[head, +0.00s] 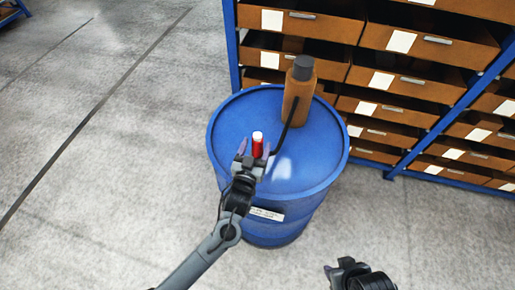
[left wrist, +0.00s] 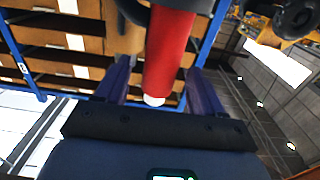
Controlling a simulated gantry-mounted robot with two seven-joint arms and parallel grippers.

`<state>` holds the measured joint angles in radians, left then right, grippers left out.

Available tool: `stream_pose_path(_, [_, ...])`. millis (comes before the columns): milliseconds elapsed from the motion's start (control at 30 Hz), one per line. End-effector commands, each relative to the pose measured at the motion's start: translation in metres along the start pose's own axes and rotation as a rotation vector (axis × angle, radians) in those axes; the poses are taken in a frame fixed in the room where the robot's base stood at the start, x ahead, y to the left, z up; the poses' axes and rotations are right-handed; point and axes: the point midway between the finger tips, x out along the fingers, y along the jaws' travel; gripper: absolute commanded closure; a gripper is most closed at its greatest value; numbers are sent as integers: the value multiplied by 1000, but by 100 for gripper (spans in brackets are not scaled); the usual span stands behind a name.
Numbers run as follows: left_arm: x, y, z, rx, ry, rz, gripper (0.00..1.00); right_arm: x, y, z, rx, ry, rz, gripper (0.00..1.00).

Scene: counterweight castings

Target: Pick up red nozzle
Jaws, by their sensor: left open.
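The red nozzle (head: 257,147) has a white tip and stands above the blue drum's lid in the head view. In the left wrist view the red nozzle (left wrist: 168,52) runs down from the top edge, with its white end towards my palm. My left gripper (head: 255,152) is open around the nozzle. In the left wrist view the fingers of my left gripper (left wrist: 160,88) lie on either side of it, with gaps visible. My right gripper (head: 334,273) is at the bottom edge of the head view, away from the drum; its jaw opening is unclear.
A blue drum (head: 228,122) stands on the grey floor. A brown bottle (head: 298,95) with a dark cap and black hose (head: 284,132) stands on its lid, close behind my left gripper. A blue rack with brown bins (head: 402,75) stands behind. The floor at left is clear.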

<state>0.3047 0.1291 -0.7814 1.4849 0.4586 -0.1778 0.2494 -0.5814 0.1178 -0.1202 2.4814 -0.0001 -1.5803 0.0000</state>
Motion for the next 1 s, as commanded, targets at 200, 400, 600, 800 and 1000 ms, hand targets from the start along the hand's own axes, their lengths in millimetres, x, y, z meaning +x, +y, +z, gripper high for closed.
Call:
stream_pose_path(200, [20,0,0,0,0,1,32,0,-1,-1,3,1,-2,57])
stream_pose_path(400, [22,0,1,-1,-2,1,32,0,0,-1,3,1,-2,57])
stream_pose_path(600, [22,0,0,-1,-1,0,50,0,0,-1,1,1,0,57])
stream_pose_path(800, [21,0,0,-1,-1,0,79,0,2,0,-5,0,5,57])
stream_pose_path(1000, [22,0,-2,-2,3,0,79,0,2,0,-7,-1,6,57])
